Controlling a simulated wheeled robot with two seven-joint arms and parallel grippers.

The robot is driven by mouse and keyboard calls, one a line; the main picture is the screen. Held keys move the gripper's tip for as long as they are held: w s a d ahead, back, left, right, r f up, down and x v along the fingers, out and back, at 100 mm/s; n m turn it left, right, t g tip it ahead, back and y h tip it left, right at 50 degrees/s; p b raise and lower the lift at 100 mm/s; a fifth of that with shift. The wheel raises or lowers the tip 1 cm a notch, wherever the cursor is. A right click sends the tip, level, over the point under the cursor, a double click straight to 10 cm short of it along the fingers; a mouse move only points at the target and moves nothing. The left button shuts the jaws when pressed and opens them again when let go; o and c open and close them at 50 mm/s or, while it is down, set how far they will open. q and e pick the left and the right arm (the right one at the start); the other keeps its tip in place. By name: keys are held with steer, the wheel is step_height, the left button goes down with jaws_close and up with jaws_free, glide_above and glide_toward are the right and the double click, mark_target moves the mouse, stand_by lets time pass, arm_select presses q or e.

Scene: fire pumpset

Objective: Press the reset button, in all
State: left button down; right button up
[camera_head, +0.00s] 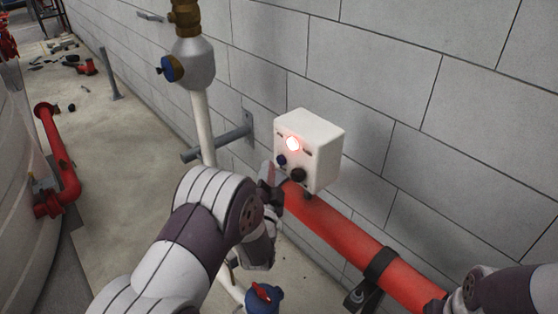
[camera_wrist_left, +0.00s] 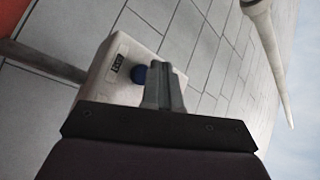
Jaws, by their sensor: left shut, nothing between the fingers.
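A white control box (camera_head: 318,146) is fixed to the grey block wall above a red pipe. My left gripper (camera_head: 270,174) is shut and empty just in front of the box's lower left. My right gripper is outside the view.
The red pipe (camera_head: 340,235) runs below the box along the wall, held by a dark clamp (camera_head: 381,264). A pale vertical pipe (camera_head: 203,125) with a grey bracket (camera_head: 218,143) stands left of the box.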

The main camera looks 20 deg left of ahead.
arm_select(q)
steer(key=shift+w, duration=0.15)
stand_by(0.8)
steer(key=shift+w+d+b, duration=0.3)
steer(key=shift+w+d, duration=0.2)
steer(key=shift+w, duration=0.2)
stand_by(0.6)
stand_by(0.3)
steer(key=shift+s+a, duration=0.45)
steer(key=shift+s, duration=0.35)
steer(key=shift+s+a+p, duration=0.1)
steer(key=shift+s+a, duration=0.3)
steer(key=shift+s, duration=0.3)
steer(key=shift+s+a+p, duration=0.1)
steer(key=shift+s+a, duration=0.35)
steer(key=shift+s, duration=0.3)
steer(key=shift+s+a+p, duration=0.1)
steer(key=shift+s+a, duration=0.3)
steer(key=shift+s, duration=0.3)
